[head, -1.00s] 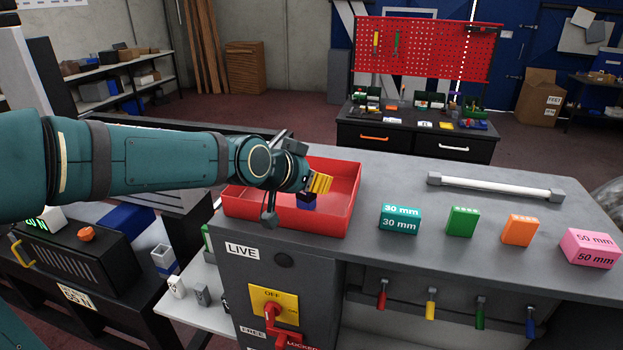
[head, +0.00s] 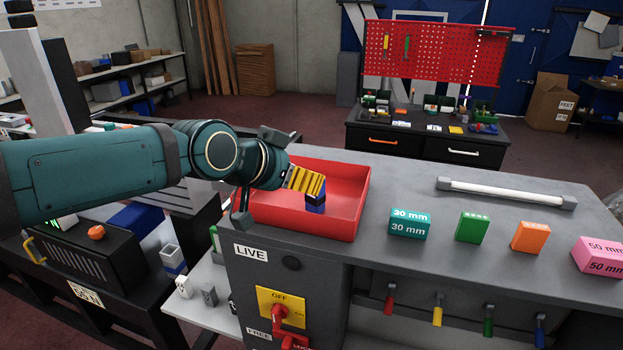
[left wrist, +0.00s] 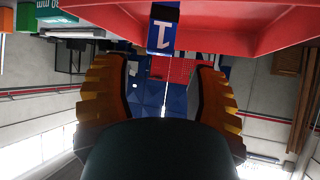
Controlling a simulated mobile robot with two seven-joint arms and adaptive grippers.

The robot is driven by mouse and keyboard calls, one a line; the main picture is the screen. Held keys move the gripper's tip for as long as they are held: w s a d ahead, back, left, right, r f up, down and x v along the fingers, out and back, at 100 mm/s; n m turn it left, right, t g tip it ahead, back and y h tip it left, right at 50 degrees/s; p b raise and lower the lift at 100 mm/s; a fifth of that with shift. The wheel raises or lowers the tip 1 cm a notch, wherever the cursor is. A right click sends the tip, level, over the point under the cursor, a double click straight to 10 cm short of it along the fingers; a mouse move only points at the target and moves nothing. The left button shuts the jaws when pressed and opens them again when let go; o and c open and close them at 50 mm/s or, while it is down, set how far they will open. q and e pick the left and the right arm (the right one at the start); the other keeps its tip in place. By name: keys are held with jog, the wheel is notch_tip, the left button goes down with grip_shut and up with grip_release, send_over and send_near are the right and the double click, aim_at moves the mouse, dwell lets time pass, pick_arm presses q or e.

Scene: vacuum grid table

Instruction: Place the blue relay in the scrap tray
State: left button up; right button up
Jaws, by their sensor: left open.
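The blue relay (head: 315,204) stands inside the red scrap tray (head: 345,215), near its middle; its upper part is partly hidden behind my fingers. My left gripper (head: 306,181) is over the tray, its yellow ribbed fingers just above and beside the relay. In the left wrist view, which is upside down, the fingers (left wrist: 160,75) are spread with nothing between them. The relay (left wrist: 163,30) shows there beyond the fingertips with a white label marked 1, against the red tray (left wrist: 230,25). My right gripper is not in view.
Right of the tray on the grey bench are a teal 30 mm block (head: 410,223), a green block (head: 472,227), an orange block (head: 530,237) and a pink block (head: 602,256). A white bar handle (head: 505,193) lies behind them. Switches (head: 281,310) are on the bench front.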

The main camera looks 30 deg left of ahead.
pick_arm(q)
jog(key=v, duration=0.3)
jog(key=shift+s+r, duration=0.2)
jog(key=shift+s, duration=0.15)
dwell(0.3)
